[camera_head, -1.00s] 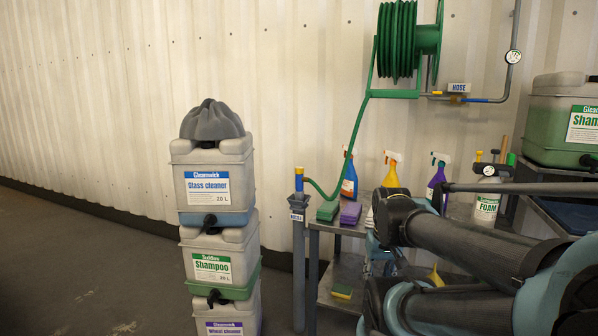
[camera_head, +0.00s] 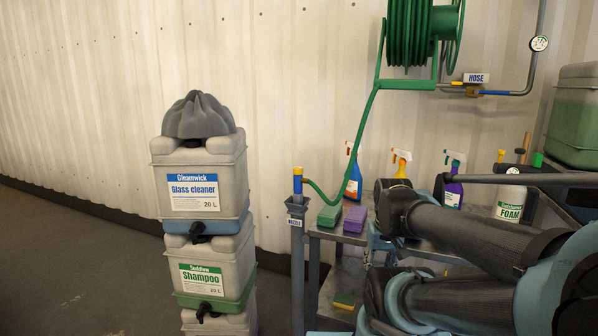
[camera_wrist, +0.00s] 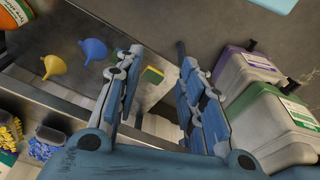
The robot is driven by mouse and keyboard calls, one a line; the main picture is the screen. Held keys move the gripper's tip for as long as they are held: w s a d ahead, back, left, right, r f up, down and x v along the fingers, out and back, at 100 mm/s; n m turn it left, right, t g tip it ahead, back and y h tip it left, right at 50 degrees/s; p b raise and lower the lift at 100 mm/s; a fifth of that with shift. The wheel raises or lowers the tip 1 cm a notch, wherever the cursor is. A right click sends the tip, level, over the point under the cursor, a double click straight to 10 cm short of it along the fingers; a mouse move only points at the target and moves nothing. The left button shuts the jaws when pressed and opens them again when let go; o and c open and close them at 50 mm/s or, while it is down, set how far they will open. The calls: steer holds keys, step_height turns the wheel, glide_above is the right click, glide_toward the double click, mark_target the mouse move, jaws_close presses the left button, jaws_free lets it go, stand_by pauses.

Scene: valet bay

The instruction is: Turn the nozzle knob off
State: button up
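The nozzle (camera_head: 298,189) is a blue upright piece with a yellow top. It sits in a grey holder (camera_head: 297,207) labelled NOZZLE, on a post at the left end of the metal table. A green hose (camera_head: 345,163) runs to it. The yellow part (camera_head: 298,171) on top may be its knob; how it is turned is too small to tell. My gripper (camera_wrist: 158,60) shows in the wrist view with its two blue fingers apart and nothing between them. The nozzle cannot be made out clearly in the wrist view. My arm covers the table's right part in the head view.
Stacked canisters (camera_head: 203,185) with a grey cloth on top stand left of the post. Sponges (camera_head: 329,216) and spray bottles (camera_head: 353,178) stand on the table. A green hose reel (camera_head: 408,35) hangs above. Funnels (camera_wrist: 93,49) lie on a shelf in the wrist view.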

steer(key=shift+o, duration=0.8)
steer(key=shift+s+a+r, duration=0.1)
steer(key=shift+s+r, duration=0.2)
steer(key=shift+s, duration=0.05)
steer(key=n+t+y, duration=0.6)
steer(key=n+y, duration=0.7)
steer(key=y, duration=0.3)
glide_toward(302, 169)
steer(key=shift+g, duration=0.3)
steer(key=x, duration=1.2)
steer(key=shift+w, duration=0.3)
steer(key=shift+d, duration=0.2)
